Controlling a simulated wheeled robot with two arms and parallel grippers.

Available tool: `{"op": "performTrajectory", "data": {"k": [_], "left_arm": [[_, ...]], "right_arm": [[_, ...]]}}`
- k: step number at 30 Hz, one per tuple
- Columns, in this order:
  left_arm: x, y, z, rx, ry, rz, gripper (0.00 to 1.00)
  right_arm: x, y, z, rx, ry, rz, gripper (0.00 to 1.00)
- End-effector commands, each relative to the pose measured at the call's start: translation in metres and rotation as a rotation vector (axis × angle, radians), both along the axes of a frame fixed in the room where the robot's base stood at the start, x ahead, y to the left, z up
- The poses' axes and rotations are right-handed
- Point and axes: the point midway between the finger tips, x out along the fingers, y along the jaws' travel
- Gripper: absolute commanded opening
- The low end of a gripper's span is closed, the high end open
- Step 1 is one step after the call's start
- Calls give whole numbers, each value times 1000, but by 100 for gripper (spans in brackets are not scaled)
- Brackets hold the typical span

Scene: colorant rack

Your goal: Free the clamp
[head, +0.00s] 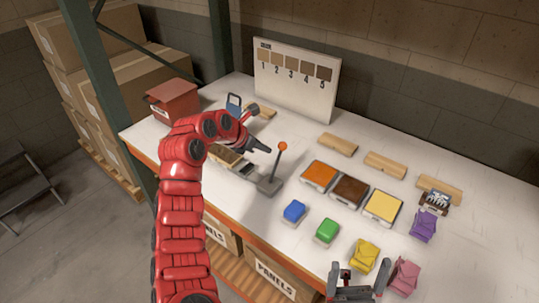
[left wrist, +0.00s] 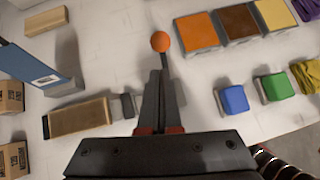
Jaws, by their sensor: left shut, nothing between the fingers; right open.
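The clamp (head: 269,186) stands on the white bench, a grey base with a lever rising upright, tilted slightly, to an orange ball knob (head: 283,146). The knob also shows in the left wrist view (left wrist: 160,42), just beyond my fingertips; the lower lever is partly hidden by the fingers there. A wooden panel (left wrist: 78,118) lies beside the clamp's dark pad (left wrist: 128,105). My left gripper (head: 267,149) is shut and empty, close to the left of the lever; I cannot tell whether it touches. My right gripper (head: 359,274) is open and empty at the bench's front.
Orange (head: 320,175), brown (head: 350,190) and yellow (head: 383,206) trays stand to the right. Blue (head: 293,211) and green (head: 327,231) blocks and folded cloths (head: 364,255) lie nearer the front. A red box (head: 173,100) and a sample board (head: 297,80) stand behind.

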Motion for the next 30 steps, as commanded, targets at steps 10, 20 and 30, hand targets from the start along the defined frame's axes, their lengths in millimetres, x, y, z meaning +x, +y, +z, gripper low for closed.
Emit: {"op": "performTrajectory", "data": {"k": [10,20,30], "left_arm": [[-7,17,70,-4,-7,-1,0],[-10,22,86,-1,-1,-1,0],[-18,7,69,-21,30,-39,0]], "right_arm": [[0,0,-25,0,1,0,100],[0,0,-27,0,1,0,100],[0,0,-27,0,1,0,100]]}}
